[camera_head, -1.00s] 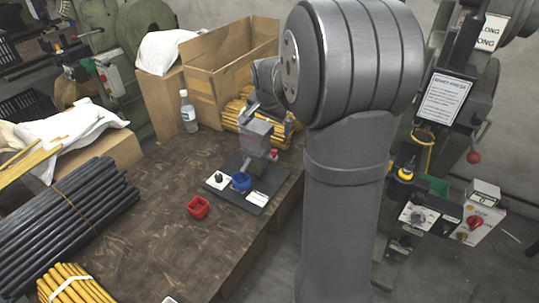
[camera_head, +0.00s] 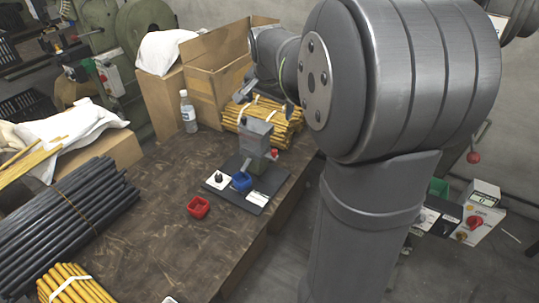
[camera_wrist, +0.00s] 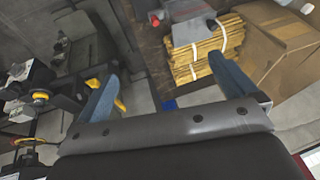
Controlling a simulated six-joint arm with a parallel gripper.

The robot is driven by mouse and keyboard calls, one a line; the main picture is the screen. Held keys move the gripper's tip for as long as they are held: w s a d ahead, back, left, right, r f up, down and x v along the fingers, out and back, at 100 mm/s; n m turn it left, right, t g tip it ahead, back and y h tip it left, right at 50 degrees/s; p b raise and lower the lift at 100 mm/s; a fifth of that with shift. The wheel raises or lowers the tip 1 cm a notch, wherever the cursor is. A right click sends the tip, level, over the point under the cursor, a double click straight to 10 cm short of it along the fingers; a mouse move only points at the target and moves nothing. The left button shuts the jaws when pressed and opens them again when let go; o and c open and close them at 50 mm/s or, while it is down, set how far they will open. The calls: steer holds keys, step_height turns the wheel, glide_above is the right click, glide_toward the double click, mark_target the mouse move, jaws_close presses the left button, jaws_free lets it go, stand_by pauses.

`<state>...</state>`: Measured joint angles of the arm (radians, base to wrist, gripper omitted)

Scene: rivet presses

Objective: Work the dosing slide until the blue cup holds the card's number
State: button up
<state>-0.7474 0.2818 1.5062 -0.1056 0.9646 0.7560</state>
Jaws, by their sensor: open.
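The dosing device, a grey hopper (camera_head: 256,133) on a stand, is fixed to a black board (camera_head: 240,203) on the brown table. A red knob (camera_head: 274,153) sits at its right side, perhaps the slide's handle. The blue cup (camera_head: 241,181) stands under the hopper; its contents are too small to tell. A white card (camera_head: 257,198) lies on the board's front right; its number is unreadable. Another white plate (camera_head: 217,181) carries a black knob. My gripper (camera_wrist: 170,88) is open and empty in the wrist view, apart from the device.
A red cup (camera_head: 198,207) stands left of the board. Yellow stick bundles (camera_head: 285,128), a cardboard box (camera_head: 212,75) and a bottle (camera_head: 188,112) stand behind. Black rods (camera_head: 68,215) lie at left. A machine with a control box (camera_head: 474,222) stands right, beyond the table edge.

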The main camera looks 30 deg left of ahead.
steer(key=shift+s+d+r, duration=0.15)
steer(key=shift+s+r, duration=0.05)
steer(key=shift+r, duration=0.3)
steer(key=shift+c, duration=0.4)
steer(key=shift+f, duration=0.1)
steer(key=c, duration=1.1)
steer(key=f+m+g, duration=0.1)
steer(key=f, duration=0.2)
steer(key=d+f+m+g+y, duration=0.1)
steer(key=f, duration=0.2)
steer(key=d+f+m+g, duration=0.1)
steer(key=f, duration=0.2)
steer(key=shift+s+g+y, duration=0.3)
steer(key=shift+s+g, duration=0.1)
steer(key=shift+c, duration=0.4)
steer(key=m+t+y, duration=0.3)
steer(key=m+y, duration=0.6)
steer(key=m, duration=0.9)
glide_toward(276, 151)
steer(key=x, duration=0.9)
steer(key=shift+a+f, duration=0.15)
steer(key=shift+a, duration=0.15)
